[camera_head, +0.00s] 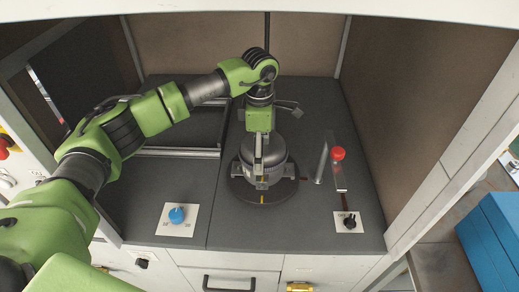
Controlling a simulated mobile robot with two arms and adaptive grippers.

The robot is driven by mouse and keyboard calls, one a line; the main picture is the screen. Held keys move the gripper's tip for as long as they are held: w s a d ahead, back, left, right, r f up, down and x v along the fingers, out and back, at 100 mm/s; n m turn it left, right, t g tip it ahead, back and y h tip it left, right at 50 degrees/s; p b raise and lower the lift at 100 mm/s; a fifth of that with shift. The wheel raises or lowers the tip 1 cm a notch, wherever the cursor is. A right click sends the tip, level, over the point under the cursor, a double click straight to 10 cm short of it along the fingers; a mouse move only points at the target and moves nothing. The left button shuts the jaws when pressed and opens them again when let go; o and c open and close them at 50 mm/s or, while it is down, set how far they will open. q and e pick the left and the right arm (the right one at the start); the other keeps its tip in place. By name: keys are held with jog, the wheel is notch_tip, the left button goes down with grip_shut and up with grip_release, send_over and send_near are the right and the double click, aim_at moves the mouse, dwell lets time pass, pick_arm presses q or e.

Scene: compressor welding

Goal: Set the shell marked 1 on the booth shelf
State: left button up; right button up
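A dark grey, rounded shell (272,149) stands upright on a round dark turntable (240,193) in the middle of the booth shelf (340,220). Grey clamp blocks sit around its lower part. No number 1 is readable on it. My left arm reaches in from the left and bends down over the shell. My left gripper (259,155) points straight down at the top of the shell, overlapping it in this view. Its fingers are small and partly hidden, so I cannot tell whether they grip it. My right gripper is out of view.
A clear upright piece (321,163) and a red knob (338,153) stand right of the turntable. Booth walls close the back and sides. A blue box (495,240) is outside right.

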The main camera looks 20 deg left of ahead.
pick_arm(q)
jog(key=shift+w+r, duration=0.1)
jog(key=shift+r, duration=0.2)
jog(key=shift+r+p, duration=1.25)
jog(key=shift+r, duration=1.2)
jog(key=shift+r, duration=0.1)
